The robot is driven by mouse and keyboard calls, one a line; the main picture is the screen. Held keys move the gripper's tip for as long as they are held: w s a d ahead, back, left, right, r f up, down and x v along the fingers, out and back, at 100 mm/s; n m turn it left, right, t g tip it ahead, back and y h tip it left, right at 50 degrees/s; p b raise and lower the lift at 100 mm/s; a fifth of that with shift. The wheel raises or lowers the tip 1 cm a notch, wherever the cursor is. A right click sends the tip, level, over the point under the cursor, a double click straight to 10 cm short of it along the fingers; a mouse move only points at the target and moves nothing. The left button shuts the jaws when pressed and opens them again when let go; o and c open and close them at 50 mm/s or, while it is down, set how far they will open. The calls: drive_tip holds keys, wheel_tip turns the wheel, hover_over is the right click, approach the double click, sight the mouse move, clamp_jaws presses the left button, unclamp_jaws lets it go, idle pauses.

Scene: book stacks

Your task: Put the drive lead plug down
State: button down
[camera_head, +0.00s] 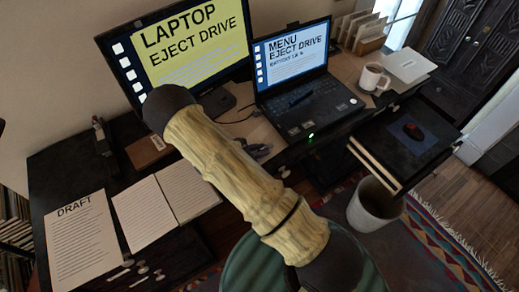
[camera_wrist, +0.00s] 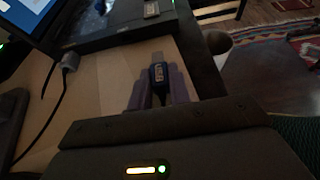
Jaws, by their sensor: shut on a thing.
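The drive lead plug (camera_wrist: 159,73) is black with "USB" lettering and a silver metal end. In the wrist view it sits between the two purple fingers of my gripper (camera_wrist: 157,88), which is shut on it. Its metal end points away from me, towards the laptop's edge. A tan surface lies beneath; I cannot tell whether the plug touches it. In the head view my gripper (camera_head: 258,151) shows only partly past my arm, in front of the laptop (camera_head: 304,107), and the plug cannot be made out there.
A monitor (camera_head: 190,45) stands left of the laptop. A mug (camera_head: 374,78) stands to its right. An open notebook (camera_head: 163,208) and a draft sheet (camera_head: 80,240) lie at left.

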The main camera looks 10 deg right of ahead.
drive_tip(key=shift+f, duration=0.15)
drive_tip(key=c, duration=1.3)
unclamp_jaws()
drive_tip(key=shift+r+p, duration=0.3)
drive_tip(key=shift+r, duration=0.15)
drive_tip(key=b+v, duration=0.1)
drive_tip(key=v, duration=1.1)
drive_tip(key=shift+r, duration=0.2)
